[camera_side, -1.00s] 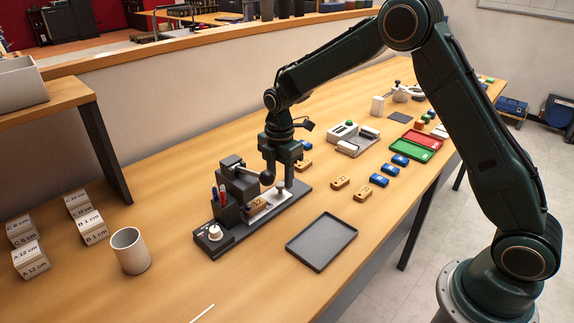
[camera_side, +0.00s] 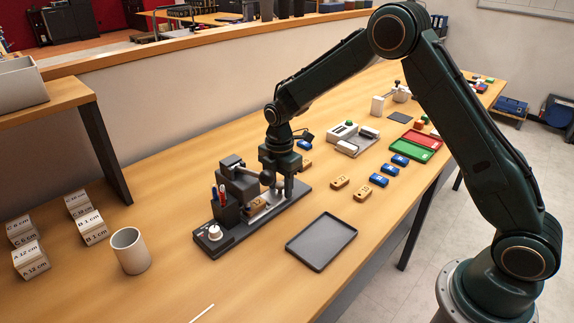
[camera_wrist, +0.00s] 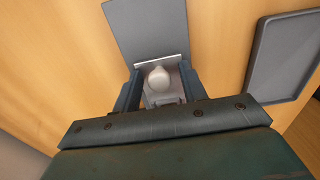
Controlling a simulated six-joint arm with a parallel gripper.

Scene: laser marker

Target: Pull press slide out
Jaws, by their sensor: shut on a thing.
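The laser marker press (camera_side: 237,188) stands on a long dark base (camera_side: 228,236) on the bench. Its pale slide (camera_side: 272,203) lies along the base, with a tan tag (camera_side: 258,204) on it beside the press. My gripper (camera_side: 283,190) points down over the right part of the base, at the slide's end. In the wrist view, the slide's pale rounded knob (camera_wrist: 158,78) sits between my two fingers (camera_wrist: 160,88), which are shut on it. In the side view my fingers mostly hide the knob.
An empty dark tray (camera_side: 321,241) lies in front of the base. Tan and blue tags (camera_side: 379,180) lie to the right. A white cup (camera_side: 130,250) and lettered blocks (camera_side: 31,260) stand at left.

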